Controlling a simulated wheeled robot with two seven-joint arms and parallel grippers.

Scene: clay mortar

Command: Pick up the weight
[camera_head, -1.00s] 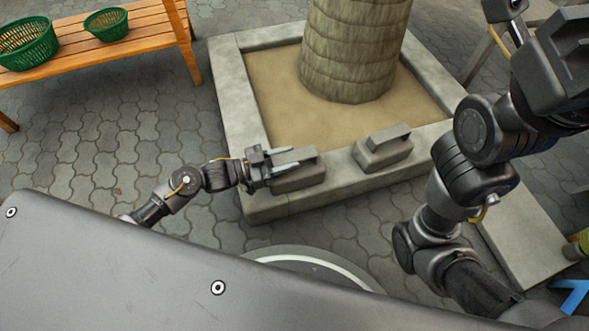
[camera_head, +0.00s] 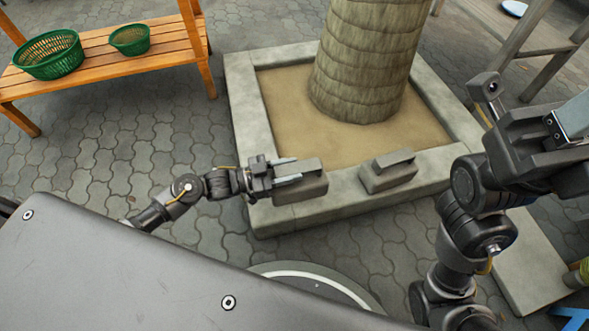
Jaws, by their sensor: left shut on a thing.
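A grey block-shaped weight (camera_head: 302,187) with a bar handle on top is at the near left part of the concrete planter border. My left gripper (camera_head: 286,171), coming in from the left, is shut on its handle. The weight looks level; I cannot tell whether it touches the border or hangs just above it. A second, similar weight (camera_head: 388,175) sits on the near border to the right, apart from the gripper. My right gripper (camera_head: 565,122) is at the right edge, large and partly cut off, away from both weights; its jaw opening is unclear.
The square planter border (camera_head: 240,110) surrounds sand and a thick tree trunk (camera_head: 365,60). A wooden bench (camera_head: 170,48) with two green baskets stands at the upper left. A pale slab (camera_head: 535,265) lies at the lower right. Paving between bench and planter is clear.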

